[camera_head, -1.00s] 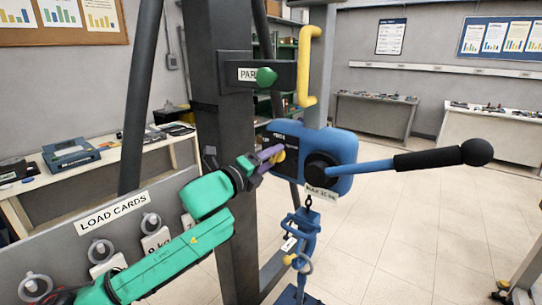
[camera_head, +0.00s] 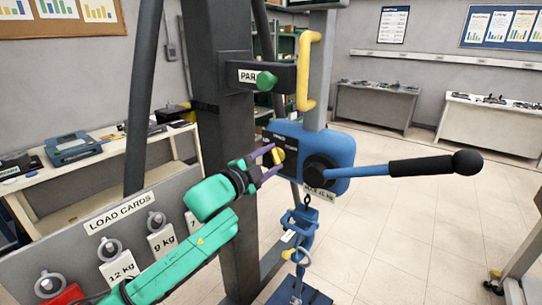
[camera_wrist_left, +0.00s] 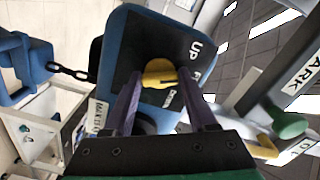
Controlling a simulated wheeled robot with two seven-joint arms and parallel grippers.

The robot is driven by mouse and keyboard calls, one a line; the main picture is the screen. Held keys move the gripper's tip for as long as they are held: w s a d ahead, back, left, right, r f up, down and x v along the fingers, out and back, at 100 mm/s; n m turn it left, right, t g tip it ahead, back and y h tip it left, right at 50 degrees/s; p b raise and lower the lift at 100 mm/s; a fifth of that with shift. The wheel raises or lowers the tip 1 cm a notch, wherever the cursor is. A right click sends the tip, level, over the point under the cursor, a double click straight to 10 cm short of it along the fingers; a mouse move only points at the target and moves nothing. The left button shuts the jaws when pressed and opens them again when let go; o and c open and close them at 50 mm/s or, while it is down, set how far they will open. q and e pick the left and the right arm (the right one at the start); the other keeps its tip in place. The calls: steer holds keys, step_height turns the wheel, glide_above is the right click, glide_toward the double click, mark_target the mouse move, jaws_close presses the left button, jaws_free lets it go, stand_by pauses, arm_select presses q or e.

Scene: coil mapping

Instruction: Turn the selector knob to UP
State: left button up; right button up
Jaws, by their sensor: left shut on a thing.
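The yellow selector knob (camera_head: 278,156) sits on the dark face of the blue hoist housing (camera_head: 341,150). In the left wrist view the knob (camera_wrist_left: 158,72) lies between the purple fingertips of my left gripper (camera_wrist_left: 160,88). The UP label (camera_wrist_left: 195,48) is above right of it, and the DOWN label (camera_wrist_left: 171,97) is below it. A middle label is partly hidden by a finger. My left gripper (camera_head: 268,161) is shut on the knob in the head view. Which label the knob points at is hard to tell. My right gripper is not in view.
A blue lever with a black grip (camera_head: 420,165) sticks out right of the housing. A green knob (camera_head: 266,80) and yellow handle (camera_head: 309,70) are above. A blue hook block (camera_head: 300,225) hangs below. The load cards board (camera_head: 75,235) stands at lower left, beside my left arm.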

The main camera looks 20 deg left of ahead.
arm_select(q)
steer(key=shift+n+p, duration=0.35)
steer(key=shift+n, duration=0.85)
steer(key=o, duration=1.4)
steer(key=shift+c, duration=0.2)
steer(key=shift+f, duration=0.1)
steer(key=shift+s+a+f, duration=0.1)
steer(key=shift+s+a, duration=0.1)
steer(key=shift+s, duration=0.15)
steer(key=b+v, duration=0.6)
steer(key=v, duration=0.7)
steer(key=shift+s, duration=0.4)
